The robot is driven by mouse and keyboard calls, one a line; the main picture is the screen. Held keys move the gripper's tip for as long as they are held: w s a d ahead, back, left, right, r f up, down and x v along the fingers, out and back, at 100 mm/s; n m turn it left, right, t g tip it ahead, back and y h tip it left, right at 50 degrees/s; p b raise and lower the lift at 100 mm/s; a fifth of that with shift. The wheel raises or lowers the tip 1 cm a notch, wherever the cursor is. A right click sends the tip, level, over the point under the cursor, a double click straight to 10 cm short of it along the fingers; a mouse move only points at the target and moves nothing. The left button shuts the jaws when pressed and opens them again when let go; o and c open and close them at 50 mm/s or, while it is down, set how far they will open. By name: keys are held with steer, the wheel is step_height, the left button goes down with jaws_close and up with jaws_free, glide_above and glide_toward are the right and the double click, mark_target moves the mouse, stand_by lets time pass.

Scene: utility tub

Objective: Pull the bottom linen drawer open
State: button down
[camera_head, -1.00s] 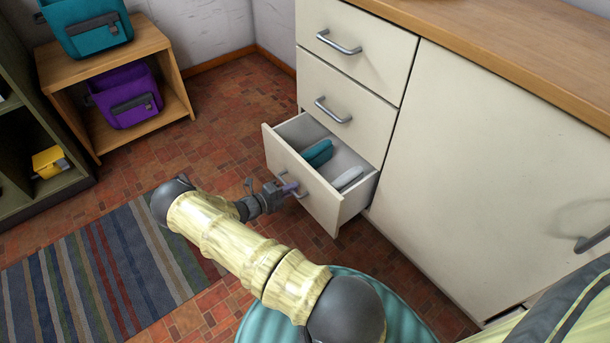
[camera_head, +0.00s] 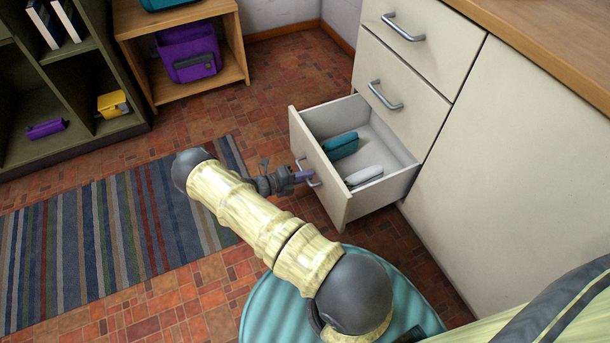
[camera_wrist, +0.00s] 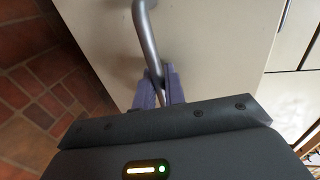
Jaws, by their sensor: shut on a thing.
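The bottom linen drawer (camera_head: 325,178) of the cream cabinet stands well open in the head view. A teal folded item (camera_head: 341,146) and a pale grey one (camera_head: 364,177) lie inside it. My gripper (camera_head: 303,177) is at the drawer's front, shut on its grey bar handle (camera_head: 308,170). In the wrist view the purple fingers (camera_wrist: 158,88) close around the handle (camera_wrist: 147,42), which runs up from between them across the cream drawer front (camera_wrist: 205,40).
Two shut drawers (camera_head: 400,62) are above, with a wooden worktop (camera_head: 545,40) on the cabinet. A striped rug (camera_head: 110,230) lies on the tiled floor at left. Shelves (camera_head: 75,135) and a wooden stand (camera_head: 180,25) are behind. Floor before the drawer is clear.

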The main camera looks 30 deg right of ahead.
steer(key=c, duration=1.6)
jaws_free()
steer(key=p+v, duration=0.5)
steer(key=v, duration=1.2)
steer(key=shift+s+a, duration=0.1)
steer(key=shift+a, duration=0.1)
